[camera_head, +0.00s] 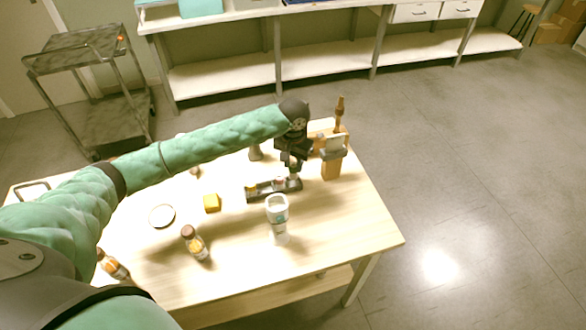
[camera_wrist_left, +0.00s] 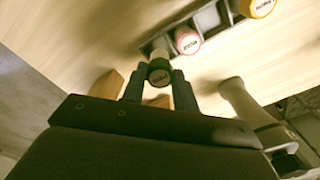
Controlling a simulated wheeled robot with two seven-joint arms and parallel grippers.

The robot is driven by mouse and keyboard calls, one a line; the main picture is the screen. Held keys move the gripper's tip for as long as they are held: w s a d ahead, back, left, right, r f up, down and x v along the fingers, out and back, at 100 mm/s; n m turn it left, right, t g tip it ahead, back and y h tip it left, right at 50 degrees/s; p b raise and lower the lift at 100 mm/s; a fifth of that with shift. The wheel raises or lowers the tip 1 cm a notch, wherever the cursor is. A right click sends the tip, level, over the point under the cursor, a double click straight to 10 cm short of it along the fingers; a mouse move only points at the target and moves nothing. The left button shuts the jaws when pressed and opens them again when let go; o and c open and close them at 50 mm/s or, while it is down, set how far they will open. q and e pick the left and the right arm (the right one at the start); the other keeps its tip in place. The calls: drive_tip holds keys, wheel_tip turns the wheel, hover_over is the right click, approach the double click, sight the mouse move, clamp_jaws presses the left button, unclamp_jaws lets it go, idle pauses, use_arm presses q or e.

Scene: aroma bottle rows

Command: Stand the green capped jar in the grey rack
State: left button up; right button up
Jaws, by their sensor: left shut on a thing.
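The green capped jar (camera_wrist_left: 159,72) is between the two fingers of my left gripper (camera_wrist_left: 160,88) in the wrist view, and the gripper is shut on it. In the head view my left gripper (camera_head: 291,167) points down over the right end of the grey rack (camera_head: 262,196). The rack also shows in the wrist view (camera_wrist_left: 208,18), with a pink capped jar (camera_wrist_left: 187,40) and a yellow capped jar (camera_wrist_left: 258,6) in it. The green capped jar is at the rack's end beside the pink one; I cannot tell whether its base is inside a slot. My right gripper is not in view.
A yellow block (camera_head: 211,203), a round dish (camera_head: 162,215) and a brown capped bottle (camera_head: 195,243) are left. The table's front right is clear.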

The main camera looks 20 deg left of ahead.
sight(293, 165)
use_arm(q)
drive_tip(key=shift+f+p, duration=0.3)
drive_tip(key=shift+f, duration=0.25)
drive_tip(key=shift+f+p, duration=0.4)
drive_tip(key=shift+f, duration=0.95)
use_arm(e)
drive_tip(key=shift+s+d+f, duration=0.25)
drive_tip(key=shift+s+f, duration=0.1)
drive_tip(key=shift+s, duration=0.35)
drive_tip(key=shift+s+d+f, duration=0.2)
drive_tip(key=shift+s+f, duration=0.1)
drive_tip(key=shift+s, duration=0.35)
use_arm(q)
drive_tip(key=o, duration=0.9)
drive_tip(key=shift+f, duration=0.1)
drive_tip(key=shift+o, duration=0.2)
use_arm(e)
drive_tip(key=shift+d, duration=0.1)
